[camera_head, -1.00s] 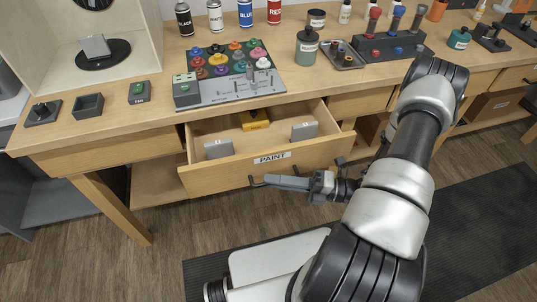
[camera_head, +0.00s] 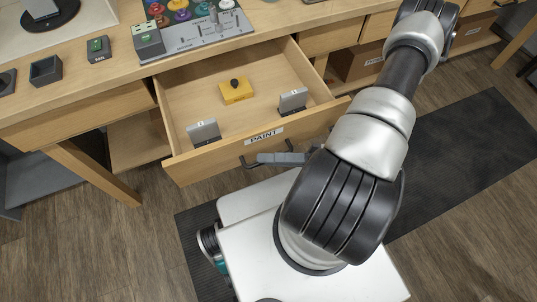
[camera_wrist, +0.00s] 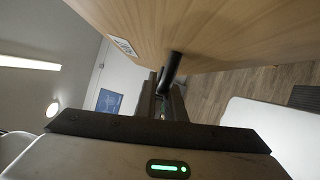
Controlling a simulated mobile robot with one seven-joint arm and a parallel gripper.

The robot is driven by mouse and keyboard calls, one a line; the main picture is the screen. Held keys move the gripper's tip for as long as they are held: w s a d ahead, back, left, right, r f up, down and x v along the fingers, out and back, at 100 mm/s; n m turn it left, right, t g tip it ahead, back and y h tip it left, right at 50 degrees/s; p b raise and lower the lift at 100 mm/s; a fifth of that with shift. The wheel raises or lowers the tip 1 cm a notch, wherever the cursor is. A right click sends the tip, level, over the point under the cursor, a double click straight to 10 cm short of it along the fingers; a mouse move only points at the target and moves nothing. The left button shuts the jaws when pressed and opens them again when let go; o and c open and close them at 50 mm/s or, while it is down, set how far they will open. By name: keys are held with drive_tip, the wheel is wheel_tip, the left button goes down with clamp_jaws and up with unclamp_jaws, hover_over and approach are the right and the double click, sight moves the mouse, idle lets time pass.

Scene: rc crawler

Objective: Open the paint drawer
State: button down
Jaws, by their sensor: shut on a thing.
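The paint drawer (camera_head: 190,165) is pulled out from the workbench, and its inside shows in the head view. Its front bears a label reading PAINT (camera_head: 264,136). A dark bar handle (camera_head: 249,163) is on the drawer front. My gripper (camera_head: 262,158) is at this handle, shut on it. In the wrist view the dark handle (camera_wrist: 171,72) runs in between the fingers, close to the wooden drawer front (camera_wrist: 215,35). The far side of the grip is hidden by my arm in the head view.
In the drawer are a yellow block with a black knob (camera_head: 236,91) and two grey blocks, left (camera_head: 203,132) and right (camera_head: 293,101). My white base is close below the drawer front.

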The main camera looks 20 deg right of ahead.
drive_tip(key=c, duration=1.8)
unclamp_jaws()
drive_tip(key=shift+c, duration=0.2)
drive_tip(key=v, duration=1.7)
drive_tip(key=shift+d+b, duration=0.25)
drive_tip(key=shift+b, duration=0.05)
drive_tip(key=shift+s, duration=0.1)
